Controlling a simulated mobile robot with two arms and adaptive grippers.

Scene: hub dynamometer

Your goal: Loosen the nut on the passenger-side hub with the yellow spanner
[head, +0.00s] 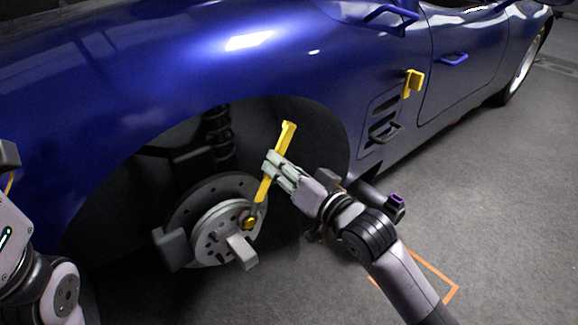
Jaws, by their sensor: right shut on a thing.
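The yellow spanner (286,136) stands steeply tilted in front of the wheel arch. My right gripper (274,171) is shut on the spanner around the middle of its length. The spanner's dark lower end is at the yellow nut (249,222) on the hub (211,232); I cannot tell whether it is fully seated. The hub sits in the open wheel arch of the blue car, with the brake disc (187,205) behind it.
The blue car body (190,75) fills the top and left. A yellow bracket (412,83) is on its side behind the arch. A dark device with a purple top (396,201) is right of my right wrist. Grey floor (510,200) is open at right, with an orange marking (449,293).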

